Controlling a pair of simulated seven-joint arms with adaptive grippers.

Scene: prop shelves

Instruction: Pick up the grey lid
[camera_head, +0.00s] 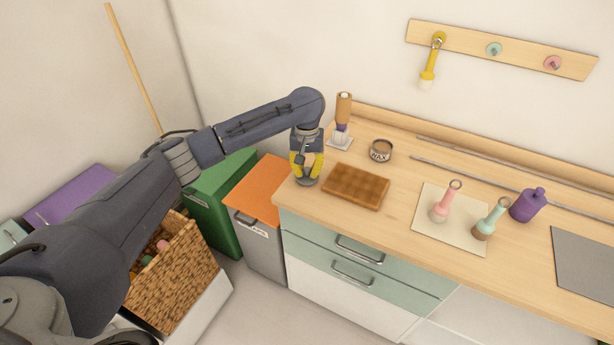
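The grey lid (306,182) is a small dark disc at the left end of the wooden counter, near its front corner. My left gripper (306,174) points down right over it, its yellow fingers spread on either side with a gap between them. The fingertips are close to the lid and hide part of it; whether they touch it is too small to tell. An open-looking tin marked WAX (381,150) stands further back to the right. My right gripper is not in view.
A brown checkered board (356,187) lies just right of the lid. A brush with a wooden handle (343,108) stands behind. Bins stand left of the counter.

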